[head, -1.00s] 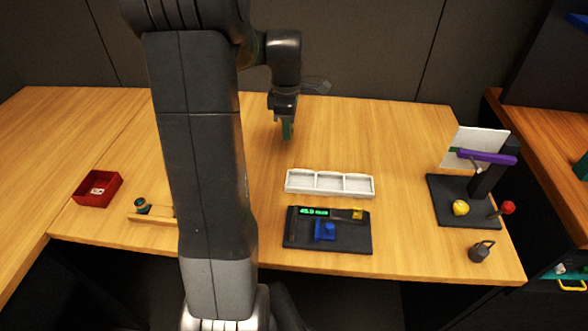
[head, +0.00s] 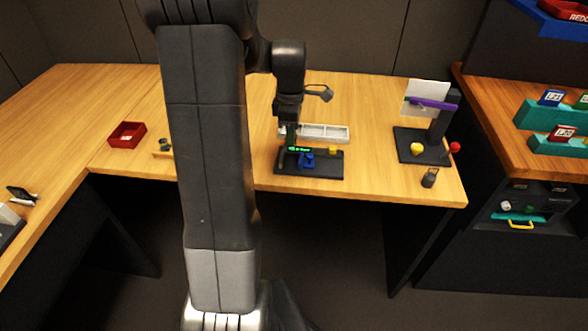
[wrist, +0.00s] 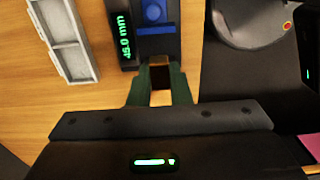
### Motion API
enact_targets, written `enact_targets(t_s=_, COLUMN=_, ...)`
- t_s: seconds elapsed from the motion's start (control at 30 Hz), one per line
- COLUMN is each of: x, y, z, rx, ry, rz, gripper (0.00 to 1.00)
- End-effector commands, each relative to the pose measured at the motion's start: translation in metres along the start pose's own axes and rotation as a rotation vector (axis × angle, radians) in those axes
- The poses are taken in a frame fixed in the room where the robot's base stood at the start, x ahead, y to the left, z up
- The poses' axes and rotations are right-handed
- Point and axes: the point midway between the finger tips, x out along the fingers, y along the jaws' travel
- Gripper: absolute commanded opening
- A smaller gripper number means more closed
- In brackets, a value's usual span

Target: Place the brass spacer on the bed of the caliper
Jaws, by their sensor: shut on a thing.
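The caliper (head: 325,169) lies on the wooden table. It has a dark base, a green display (wrist: 124,37) reading about 45.0 mm, a blue slide (head: 307,161) and a yellow block (head: 333,150) at its right end. My gripper (head: 284,142) hangs by the caliper's left end in the head view. In the wrist view its green fingers (wrist: 160,88) are shut on a small brown, brass-toned piece, the brass spacer (wrist: 160,74). The spacer sits just below the caliper's edge in that picture. I cannot tell its height above the base. The head view hides it.
A white three-part tray (head: 325,132) lies just behind the caliper. A stand with a purple bar (head: 432,103) and a dark weight (head: 429,178) are to the right. A red box (head: 127,134) is at the left. Bare table lies between the caliper and the stand.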

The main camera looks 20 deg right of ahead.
Motion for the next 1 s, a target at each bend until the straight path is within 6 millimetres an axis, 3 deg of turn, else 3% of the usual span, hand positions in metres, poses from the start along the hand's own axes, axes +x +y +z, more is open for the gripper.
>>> enact_targets(t_s=0.13, x=0.03, y=-0.001, z=0.0, rx=0.0, ry=0.0, rz=-0.006, gripper=0.0)
enact_targets(t_s=0.6, x=0.08, y=-0.001, z=0.0, rx=0.0, ry=0.0, rz=-0.003, gripper=0.0)
enact_targets(t_s=0.97, x=0.085, y=0.0, z=0.0, rx=0.0, ry=0.0, rz=0.0, gripper=0.0)
enact_targets(t_s=1.0, x=0.084, y=0.0, z=0.0, rx=0.0, ry=0.0, rz=0.0, gripper=0.23)
